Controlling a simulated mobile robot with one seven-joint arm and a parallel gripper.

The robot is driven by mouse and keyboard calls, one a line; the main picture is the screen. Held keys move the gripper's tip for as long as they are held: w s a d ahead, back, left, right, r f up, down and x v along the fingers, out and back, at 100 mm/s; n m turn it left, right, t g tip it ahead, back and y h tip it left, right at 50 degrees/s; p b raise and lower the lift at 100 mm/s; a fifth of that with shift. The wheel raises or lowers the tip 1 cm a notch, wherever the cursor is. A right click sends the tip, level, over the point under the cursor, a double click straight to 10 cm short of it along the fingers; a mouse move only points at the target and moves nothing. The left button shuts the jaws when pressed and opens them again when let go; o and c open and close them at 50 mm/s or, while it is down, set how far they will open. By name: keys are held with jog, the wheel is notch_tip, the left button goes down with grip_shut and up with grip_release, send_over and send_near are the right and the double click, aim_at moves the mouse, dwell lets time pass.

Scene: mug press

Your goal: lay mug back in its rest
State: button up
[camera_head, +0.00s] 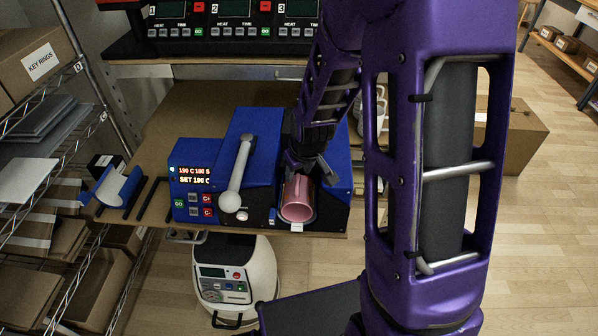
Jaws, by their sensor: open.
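A pink metallic mug (298,198) lies on its side in the blue mug press (252,140), its open end toward the camera. My gripper (312,172) is open, pointing down just above the mug. Its fingers hide part of the mug's upper side, and I cannot tell whether they touch it.
The press has a grey lever (236,180) with a ball knob, left of the mug. A control box (193,192) with red digits stands beside it. Black bars (150,198) lie near the holder. Wire shelving (85,85) borders the left side.

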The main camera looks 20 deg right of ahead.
grip_shut()
jog(key=shift+r, duration=0.1)
dwell(1.5)
jog(key=shift+s, duration=0.15)
